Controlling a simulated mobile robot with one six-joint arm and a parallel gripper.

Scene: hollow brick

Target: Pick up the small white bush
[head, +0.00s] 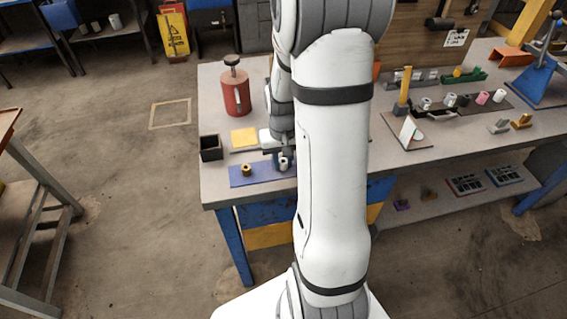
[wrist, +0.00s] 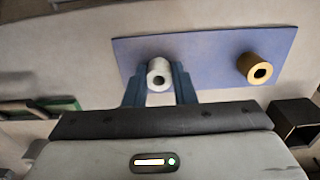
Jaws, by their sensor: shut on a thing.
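The small white bush (wrist: 159,73) is a short hollow cylinder at the left part of a blue mat (wrist: 205,52) in the wrist view. My gripper (wrist: 159,82) has its two blue fingers on either side of the bush and is shut on it. In the head view the white bush (head: 284,164) shows small below my gripper (head: 284,160), over the mat (head: 240,178). I cannot tell whether the bush touches the mat. My arm hides part of the bench to the right.
A brass bush (wrist: 257,69) stands on the mat's right part in the wrist view. In the head view a black open box (head: 211,148), a yellow pad (head: 244,138) and a red can (head: 236,92) stand nearby. More fixtures and several bushes stand on the bench's right side.

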